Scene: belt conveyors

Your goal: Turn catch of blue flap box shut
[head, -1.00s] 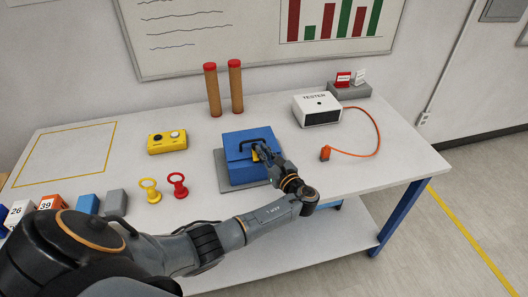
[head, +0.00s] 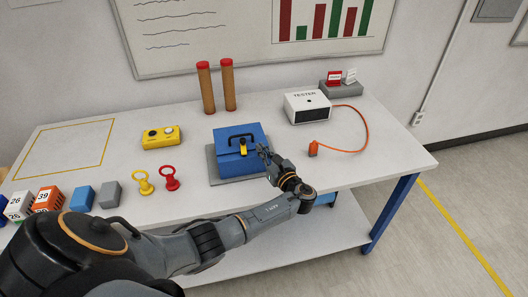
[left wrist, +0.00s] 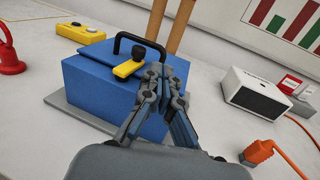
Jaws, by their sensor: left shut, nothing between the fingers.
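The blue flap box (head: 231,165) stands upright on a grey plate (head: 212,171), its lid down, with a black handle on top. My left gripper (head: 262,149) is shut and empty, just right of the catch. In the left wrist view its fingers (left wrist: 165,78) partly cover the box's right side. My right gripper is not in view.
A white tester (head: 306,107) with an orange cable and plug (head: 313,149) is right of the box. Two brown tubes (head: 206,88) stand behind. A yellow button box (head: 161,138), red and yellow rings and several blocks lie left. Bare table lies to the right front.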

